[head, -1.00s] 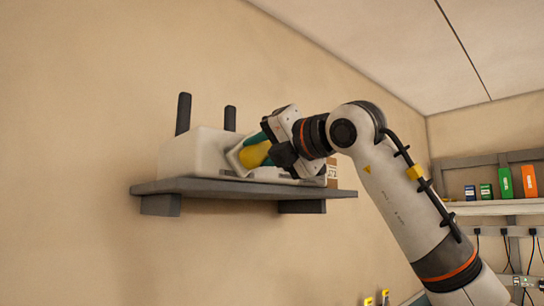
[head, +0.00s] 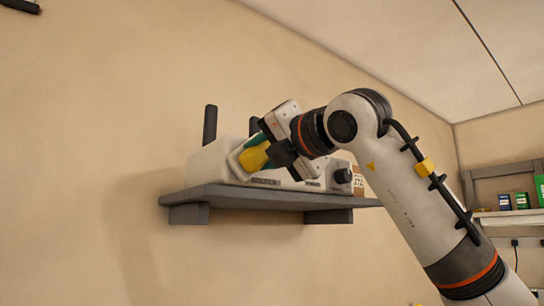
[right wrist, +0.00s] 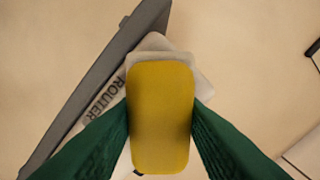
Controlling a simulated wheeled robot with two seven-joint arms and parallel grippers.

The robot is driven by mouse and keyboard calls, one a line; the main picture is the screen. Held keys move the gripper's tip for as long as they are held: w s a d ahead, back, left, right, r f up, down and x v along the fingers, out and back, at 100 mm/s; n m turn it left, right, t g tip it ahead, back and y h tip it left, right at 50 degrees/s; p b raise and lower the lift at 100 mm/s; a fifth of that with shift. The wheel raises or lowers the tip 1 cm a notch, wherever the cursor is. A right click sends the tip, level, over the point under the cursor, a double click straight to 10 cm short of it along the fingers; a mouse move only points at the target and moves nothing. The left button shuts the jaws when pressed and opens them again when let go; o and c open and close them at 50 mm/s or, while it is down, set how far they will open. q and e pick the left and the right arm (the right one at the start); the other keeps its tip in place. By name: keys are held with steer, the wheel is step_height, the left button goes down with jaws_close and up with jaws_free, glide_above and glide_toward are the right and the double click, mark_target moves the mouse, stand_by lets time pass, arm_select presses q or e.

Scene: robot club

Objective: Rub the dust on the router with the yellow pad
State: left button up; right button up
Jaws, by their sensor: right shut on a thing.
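The router (head: 207,162) is a pale box with two dark upright antennas, standing on a grey wall shelf. Its lettering "ROUTER" shows in the right wrist view (right wrist: 105,98). My right gripper (head: 262,150) is shut on the yellow pad (head: 253,158), at the router's front. In the right wrist view the pad (right wrist: 160,118) sits between the green fingers and covers part of the router. A pale edge shows just beyond the pad. I cannot tell whether the pad touches the router, and I cannot make out the dust. My left gripper is not in view.
The grey shelf (head: 240,199) juts from the wall on brackets. A dark knob (head: 343,175) and a labelled brown box (head: 358,181) are at its right. Another shelf with small boxes (head: 522,200) is at the far right. The wall left of the router is clear.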

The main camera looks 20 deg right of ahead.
mark_target(252, 152)
steer(key=shift+s+a, duration=0.25)
steer(key=shift+a, duration=0.4)
steer(key=shift+s+a, duration=0.25)
steer(key=shift+a, duration=0.35)
steer(key=shift+d+b, duration=0.1)
steer(key=shift+b, duration=0.2)
steer(key=shift+s+d+f+b, duration=0.15)
steer(key=shift+s+b, duration=0.3)
steer(key=shift+b, duration=0.05)
steer(key=shift+s+d, duration=0.15)
steer(key=shift+s, duration=0.15)
steer(key=shift+b+v, duration=0.95)
steer(key=shift+v, duration=1.05)
steer(key=b+v, duration=0.1)
steer(key=v, duration=0.2)
